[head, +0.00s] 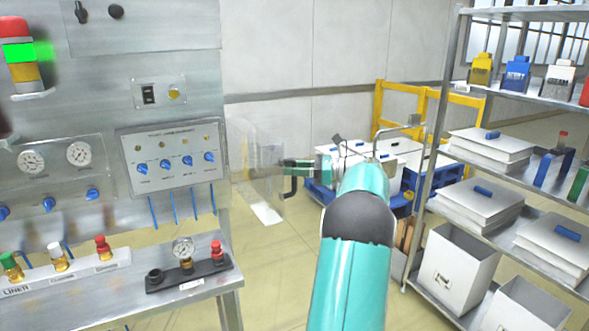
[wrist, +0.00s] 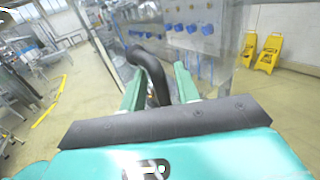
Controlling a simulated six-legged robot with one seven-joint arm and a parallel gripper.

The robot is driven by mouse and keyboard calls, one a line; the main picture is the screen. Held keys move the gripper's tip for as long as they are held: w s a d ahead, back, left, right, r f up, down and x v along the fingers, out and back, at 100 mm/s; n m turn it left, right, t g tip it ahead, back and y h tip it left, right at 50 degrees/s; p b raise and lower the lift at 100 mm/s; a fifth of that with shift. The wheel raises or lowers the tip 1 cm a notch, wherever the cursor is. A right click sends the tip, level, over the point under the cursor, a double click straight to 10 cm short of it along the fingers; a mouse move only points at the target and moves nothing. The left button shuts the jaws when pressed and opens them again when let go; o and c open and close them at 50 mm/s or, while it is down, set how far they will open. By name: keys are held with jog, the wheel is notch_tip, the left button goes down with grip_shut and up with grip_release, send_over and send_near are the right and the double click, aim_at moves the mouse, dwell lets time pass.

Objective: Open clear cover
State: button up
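The clear cover (head: 243,150) is a see-through panel. It stands swung out from the right side of the control panel (head: 172,158), whose blue knobs are uncovered. In the wrist view the cover's edges are faint and hard to make out. Its black curved handle (head: 289,187) also shows in the wrist view (wrist: 152,68). My gripper (head: 298,164) is at the handle, and in the wrist view its two teal fingers (wrist: 158,78) stand apart with the handle between them. Some space seems to show beside the handle; firm contact is not clear.
A steel bench (head: 90,305) with valves and a gauge stands at left. A steel shelf (head: 432,150) with white boxes stands close at right. A yellow rail (head: 378,110) and blue cart are behind. Yellow floor signs (wrist: 268,52) show in the wrist view.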

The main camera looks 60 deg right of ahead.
jog(key=v, duration=1.3)
jog(key=shift+s+d, duration=0.2)
jog(key=shift+s, duration=0.15)
